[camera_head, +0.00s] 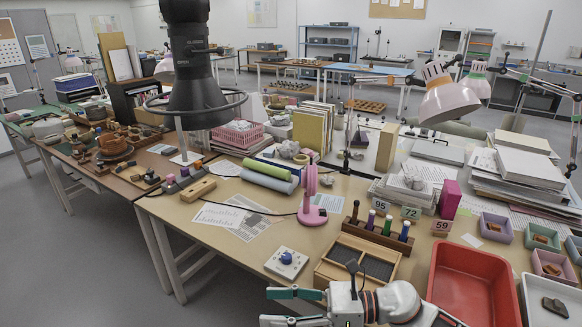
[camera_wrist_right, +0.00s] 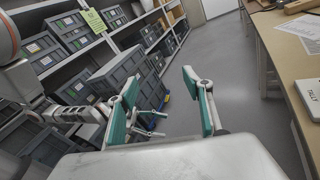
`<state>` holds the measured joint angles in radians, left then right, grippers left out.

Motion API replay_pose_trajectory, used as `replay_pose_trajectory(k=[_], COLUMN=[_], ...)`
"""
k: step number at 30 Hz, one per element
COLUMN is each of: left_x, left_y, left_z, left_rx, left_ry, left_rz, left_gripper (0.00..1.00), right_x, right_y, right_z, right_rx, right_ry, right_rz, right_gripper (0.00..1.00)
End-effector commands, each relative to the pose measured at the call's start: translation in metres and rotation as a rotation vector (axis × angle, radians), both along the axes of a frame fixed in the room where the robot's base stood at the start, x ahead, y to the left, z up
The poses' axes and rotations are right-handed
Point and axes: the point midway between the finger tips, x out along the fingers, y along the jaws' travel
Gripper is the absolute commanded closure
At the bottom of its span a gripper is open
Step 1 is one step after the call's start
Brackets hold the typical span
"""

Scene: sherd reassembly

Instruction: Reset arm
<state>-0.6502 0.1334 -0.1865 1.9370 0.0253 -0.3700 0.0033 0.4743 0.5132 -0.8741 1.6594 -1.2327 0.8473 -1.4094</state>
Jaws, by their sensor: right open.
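My right gripper (camera_head: 282,307) is at the bottom centre of the head view, just in front of the workbench (camera_head: 170,215) edge. Its two teal-padded fingers point left and stand apart, with nothing between them. The right wrist view shows the same open gripper (camera_wrist_right: 167,100) with grey floor and storage bins beyond its fingers. My right arm's pale wrist shows at the lower middle of the head view, in front of a wooden tray (camera_head: 350,262).
A red tray (camera_head: 472,290) and a white tray (camera_head: 553,302) stand right of the gripper. A white block with a blue knob (camera_head: 287,259) and a pink stand (camera_head: 311,205) are on the bench.

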Motion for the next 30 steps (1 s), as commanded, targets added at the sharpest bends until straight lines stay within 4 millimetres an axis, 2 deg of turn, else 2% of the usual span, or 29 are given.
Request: replay_pose_trajectory(k=[2, 4, 8, 11, 14, 15, 17, 20, 24, 27, 29, 30], left_x=[-0.002, -0.004, -0.006, -0.007, -0.007, -0.007, -0.008, -0.008, -0.01, -0.011, -0.012, -0.013], left_y=[0.001, 0.001, 0.001, 0.001, 0.002, 0.002, 0.003, 0.004, 0.007, 0.011, 0.012, 0.013], left_z=[0.003, 0.003, 0.006, 0.01, 0.014, 0.016, 0.018, 0.02, 0.022, 0.021, 0.02, 0.019], left_rx=[0.002, 0.003, 0.002, 0.002, 0.002, 0.001, 0.001, 0.002, 0.006, 0.01, 0.013, 0.014], left_ry=[0.007, 0.012, 0.022, 0.024, 0.025, 0.026, 0.028, 0.032, 0.038, 0.043, 0.047, 0.048], left_rz=[0.001, 0.002, 0.006, 0.009, 0.012, 0.014, 0.017, 0.021, 0.025, 0.029, 0.03, 0.031], left_gripper=[0.49, 0.49, 0.49, 0.49, 0.49, 0.49, 0.49, 0.49, 0.49, 0.49, 0.49, 0.49], right_x=[0.003, 0.011, 0.028, 0.037, 0.036, 0.032, 0.021, -0.008, -0.061, -0.096, -0.113, -0.121], right_y=[0.004, -0.001, -0.028, -0.058, -0.096, -0.112, -0.136, -0.176, -0.219, -0.238, -0.246, -0.25], right_z=[0.014, 0.021, 0.016, -0.004, -0.038, -0.055, -0.083, -0.132, -0.189, -0.217, -0.228, -0.233], right_rx=[0.143, 0.264, 0.49, 0.668, 0.853, 0.93, 1.049, 1.25, 1.506, 1.65, 1.714, -1.723], right_ry=[0.211, 0.4, 0.765, 1.051, 1.334, 1.446, 1.612, 1.863, 2.126, 2.246, 2.292, -2.281], right_rz=[-0.112, -0.209, -0.39, -0.527, -0.667, -0.724, -0.809, -0.952, -1.119, -1.207, -1.247, 1.245], right_gripper=[0.49, 0.49, 0.49, 0.49, 0.49, 0.49, 0.49, 0.49, 0.49, 0.49, 0.49, 0.49])
